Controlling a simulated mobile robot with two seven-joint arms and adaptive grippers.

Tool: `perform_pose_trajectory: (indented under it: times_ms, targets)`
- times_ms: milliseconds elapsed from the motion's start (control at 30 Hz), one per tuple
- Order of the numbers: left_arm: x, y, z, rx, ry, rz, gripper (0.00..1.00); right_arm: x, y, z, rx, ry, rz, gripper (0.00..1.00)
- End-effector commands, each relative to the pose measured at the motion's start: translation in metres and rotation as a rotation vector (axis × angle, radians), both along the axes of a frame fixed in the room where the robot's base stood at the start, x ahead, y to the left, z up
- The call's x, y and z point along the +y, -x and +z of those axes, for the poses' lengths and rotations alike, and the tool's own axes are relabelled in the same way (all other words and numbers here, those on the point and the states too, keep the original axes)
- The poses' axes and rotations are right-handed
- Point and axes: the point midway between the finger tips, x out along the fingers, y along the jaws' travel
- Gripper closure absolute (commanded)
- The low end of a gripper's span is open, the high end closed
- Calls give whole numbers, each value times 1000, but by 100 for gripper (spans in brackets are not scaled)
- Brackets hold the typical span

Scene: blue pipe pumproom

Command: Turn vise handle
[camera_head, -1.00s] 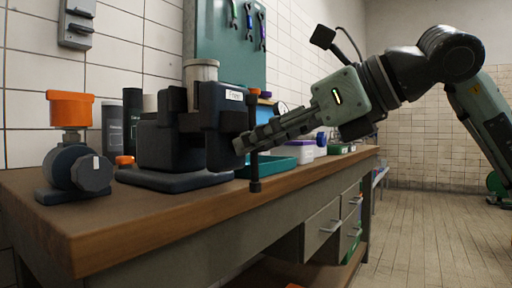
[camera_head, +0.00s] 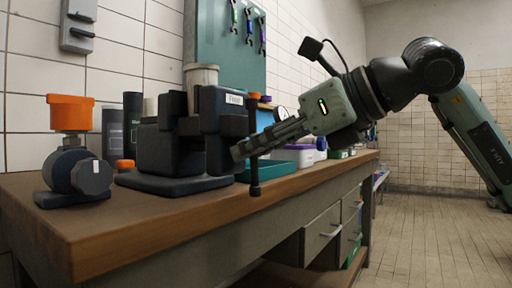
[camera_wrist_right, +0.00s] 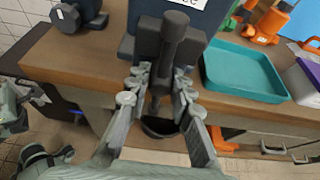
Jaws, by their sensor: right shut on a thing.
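The dark blue-grey vise (camera_head: 165,150) stands on the workbench (camera_head: 130,215), with a label on its jaw block. Its handle (camera_head: 254,172) is a bar hanging about upright in front of the bench edge, with a thick knob at its lower end. My right gripper (camera_head: 240,151) reaches in from the right, its fingers across the bar just under the screw. In the right wrist view the vise's screw end (camera_wrist_right: 175,38) points at the camera. The gripper (camera_wrist_right: 157,98) is shut on the handle there, one finger on each side.
An orange-topped valve-like device (camera_head: 72,165) stands left of the vise. A teal tray (camera_wrist_right: 245,72) lies to its right, with a purple-lidded box (camera_head: 320,145) beyond. Drawers (camera_head: 322,232) sit under the bench. The tiled floor (camera_head: 430,235) at right is open.

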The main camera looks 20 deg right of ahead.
Motion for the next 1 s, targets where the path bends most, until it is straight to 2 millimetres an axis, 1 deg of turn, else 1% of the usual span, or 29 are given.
perform_pose_trajectory:
  times_ms: [200,367,400,567,867,1000]
  targets:
    - [0,0,-1,5,0,0,58,0,0,0,31,-39,1,100]
    - [0,0,-3,12,0,0,58,0,0,0,29,-37,0,100]
    - [0,0,-3,13,0,0,58,0,0,0,29,-37,0,78]
    - [0,-1,-3,13,0,-1,58,0,0,0,28,-36,1,58]
    - [-1,-1,-1,4,0,-2,58,-1,1,1,27,-36,0,57]
    - [0,-1,-1,6,1,-1,58,-8,9,6,26,-37,-3,57]
